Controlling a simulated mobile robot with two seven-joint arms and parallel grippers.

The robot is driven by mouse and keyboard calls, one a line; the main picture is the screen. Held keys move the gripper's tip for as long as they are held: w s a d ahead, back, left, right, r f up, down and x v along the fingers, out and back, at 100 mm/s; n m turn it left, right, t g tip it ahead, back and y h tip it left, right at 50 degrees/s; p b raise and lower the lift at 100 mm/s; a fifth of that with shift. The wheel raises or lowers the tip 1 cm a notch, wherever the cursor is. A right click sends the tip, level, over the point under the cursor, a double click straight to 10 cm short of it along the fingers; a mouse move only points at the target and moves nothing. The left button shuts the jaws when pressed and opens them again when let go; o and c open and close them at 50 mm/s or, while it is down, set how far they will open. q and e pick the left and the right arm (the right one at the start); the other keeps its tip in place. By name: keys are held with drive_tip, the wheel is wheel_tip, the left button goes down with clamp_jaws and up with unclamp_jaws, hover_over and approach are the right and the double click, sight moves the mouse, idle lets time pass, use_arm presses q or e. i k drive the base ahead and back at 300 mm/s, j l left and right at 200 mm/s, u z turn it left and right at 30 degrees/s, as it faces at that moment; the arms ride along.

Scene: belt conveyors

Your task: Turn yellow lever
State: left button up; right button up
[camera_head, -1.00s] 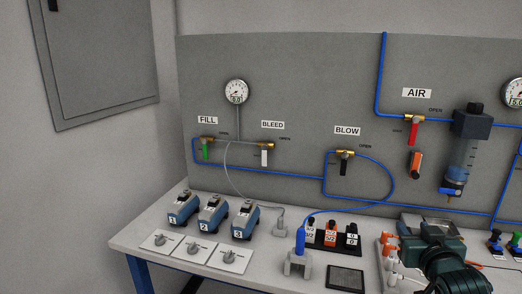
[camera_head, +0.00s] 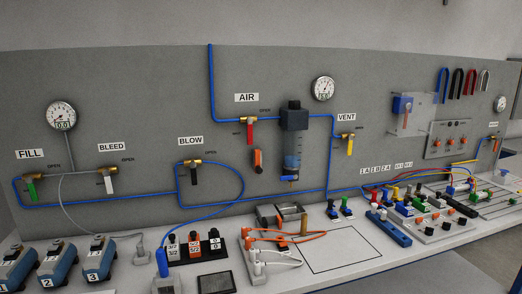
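The yellow lever (camera_head: 350,148) hangs straight down from a brass valve (camera_head: 345,136) below the VENT label (camera_head: 346,117). The valve sits on the grey panel, right of the clear cylinder, at the end of a blue tube. A small OPEN mark stands to the upper right of the valve. Neither of my grippers shows in this view, so nothing is seen touching the lever.
A red lever (camera_head: 250,133) under AIR and a clear cylinder (camera_head: 292,150) are left of the yellow lever. The bench (camera_head: 345,250) below carries a grey clamp-like device (camera_head: 290,216), small blue and green knobs, and several coloured connectors at right. Space before the lever looks clear.

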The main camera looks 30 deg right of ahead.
sight(350, 137)
drive_tip(key=z, duration=1.65)
drive_tip(key=i+l+z, duration=0.1)
drive_tip(key=l, duration=0.25)
drive_tip(key=i+l+z, duration=0.1)
drive_tip(key=i+l, duration=0.3)
drive_tip(key=l, duration=0.2)
drive_tip(key=k+l+z, duration=0.05)
